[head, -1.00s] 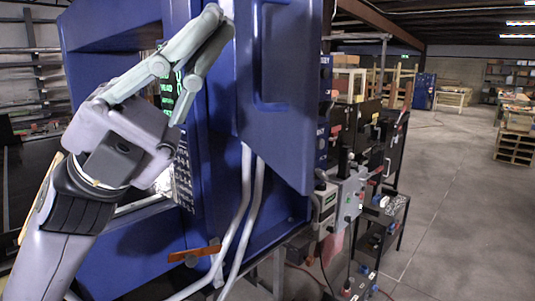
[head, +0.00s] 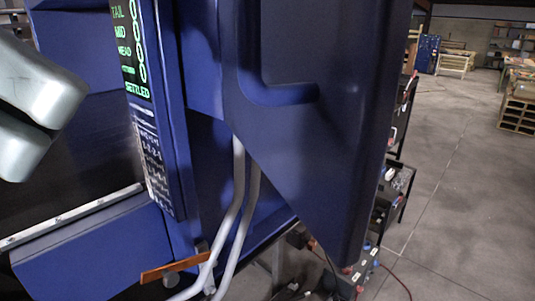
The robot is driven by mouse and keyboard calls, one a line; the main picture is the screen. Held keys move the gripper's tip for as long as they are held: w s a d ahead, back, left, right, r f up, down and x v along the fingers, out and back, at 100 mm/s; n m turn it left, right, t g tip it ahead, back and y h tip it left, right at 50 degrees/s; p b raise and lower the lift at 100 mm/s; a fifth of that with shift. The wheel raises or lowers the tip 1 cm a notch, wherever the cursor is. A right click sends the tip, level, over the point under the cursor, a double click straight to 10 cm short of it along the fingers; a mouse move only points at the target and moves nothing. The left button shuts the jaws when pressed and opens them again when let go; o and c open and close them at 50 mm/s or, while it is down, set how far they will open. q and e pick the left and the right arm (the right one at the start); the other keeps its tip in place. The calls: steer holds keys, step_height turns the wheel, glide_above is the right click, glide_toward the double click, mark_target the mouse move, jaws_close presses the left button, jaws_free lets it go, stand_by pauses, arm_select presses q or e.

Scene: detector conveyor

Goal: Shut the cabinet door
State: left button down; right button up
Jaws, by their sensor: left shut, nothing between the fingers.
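The cabinet door (head: 345,130) is a large dark blue panel with a raised, bent ridge on its face. It stands swung out at an angle from the blue cabinet (head: 95,255), close in front of me in the head view. My left gripper (head: 52,122) shows only as light grey finger parts at the left edge. They are together and empty, left of the display strip and apart from the door in the picture. The rest of this gripper is cut off. My right gripper is not in view.
A display strip (head: 131,50) with green text is on the cabinet front. Equipment racks stand behind the door at right. Open concrete floor (head: 450,190) lies farther right.

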arm_select(q)
steer(key=s+d+f, duration=0.1)
steer(key=s+d, duration=0.1)
steer(key=p, duration=0.4)
glide_toward(331, 247)
step_height(331, 247, down, 3)
steer(key=d, duration=0.2)
steer(key=shift+w+d, duration=0.4)
steer(key=shift+d, duration=0.15)
steer(key=shift+w, duration=0.2)
steer(key=shift+s+f, duration=0.1)
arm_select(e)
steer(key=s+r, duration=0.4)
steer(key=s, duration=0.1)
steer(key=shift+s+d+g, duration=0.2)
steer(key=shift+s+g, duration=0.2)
